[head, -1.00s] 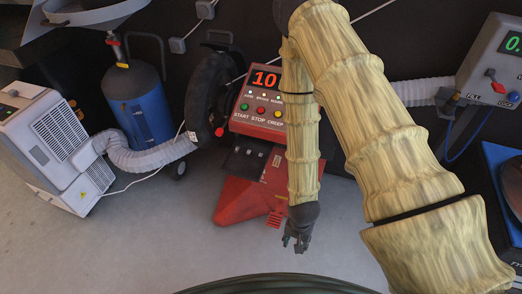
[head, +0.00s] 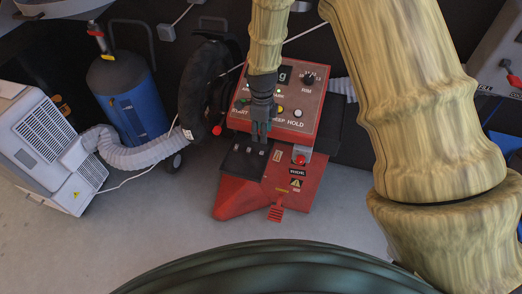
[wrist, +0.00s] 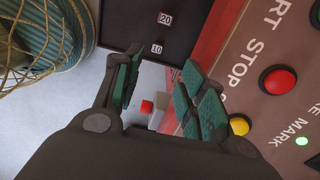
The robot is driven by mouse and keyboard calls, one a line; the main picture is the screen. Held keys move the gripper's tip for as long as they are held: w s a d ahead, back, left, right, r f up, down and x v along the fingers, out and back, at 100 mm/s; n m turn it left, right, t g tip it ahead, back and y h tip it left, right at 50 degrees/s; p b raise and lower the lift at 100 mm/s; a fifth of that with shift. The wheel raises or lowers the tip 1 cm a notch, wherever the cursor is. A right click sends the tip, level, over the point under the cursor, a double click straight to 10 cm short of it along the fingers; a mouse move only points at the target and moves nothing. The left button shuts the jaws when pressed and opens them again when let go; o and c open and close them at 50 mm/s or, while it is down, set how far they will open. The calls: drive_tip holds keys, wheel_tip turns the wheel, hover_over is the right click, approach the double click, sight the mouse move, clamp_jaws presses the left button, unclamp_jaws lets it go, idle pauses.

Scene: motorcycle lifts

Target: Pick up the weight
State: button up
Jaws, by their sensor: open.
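My gripper (head: 260,132) is open and empty, in front of the red control panel and above the dark tray (head: 236,163) on the red wheel balancer. In the wrist view the fingers of my gripper (wrist: 162,66) are spread, and the dark tray (wrist: 125,28) lies beyond their tips at the top. Small white labels marked 20 (wrist: 165,18) and 10 (wrist: 156,48) show on it. I cannot tell for sure whether these mark weights or sections of the tray. No weight is between the fingers.
The control panel (head: 308,104) with buttons stands close behind my gripper. A red button on a grey box (head: 301,159) is right of the tray. A tyre (head: 204,90), a blue cylinder (head: 139,110) and a white unit (head: 48,137) stand left. The floor in front is clear.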

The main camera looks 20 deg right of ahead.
hover_over(261, 152)
drive_tip(key=f, duration=0.5)
drive_tip(key=shift+w+p, duration=0.2)
drive_tip(key=shift+p, duration=0.1)
drive_tip(key=shift+s+f, duration=0.2)
drive_tip(key=shift+f, duration=0.6)
drive_tip(key=shift+f+p, duration=0.65)
drive_tip(key=shift+f, duration=1.35)
drive_tip(key=c, duration=0.8)
